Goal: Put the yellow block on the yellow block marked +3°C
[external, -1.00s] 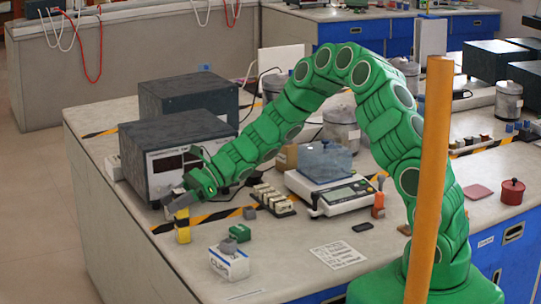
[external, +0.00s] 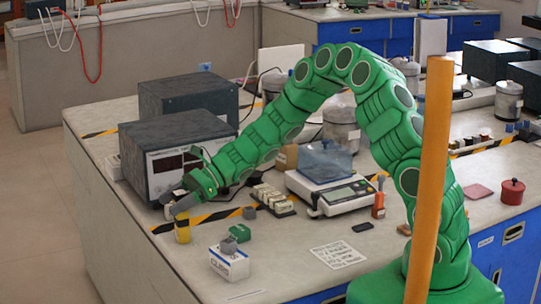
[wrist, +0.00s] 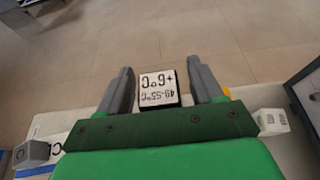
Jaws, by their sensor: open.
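In the wrist view, a pale block face with black temperature text (wrist: 158,86) lies between the two spread fingers, with gaps on both sides. The text is upside down and I cannot read it surely; its right side looks dark.
A large grey instrument (external: 180,155) stands close behind my gripper. A white box (external: 229,263), a green block (external: 240,233) and a small grey block (external: 249,213) are to the right. Black-and-yellow tape (external: 215,216) crosses the bench. The front-left bench top is clear.

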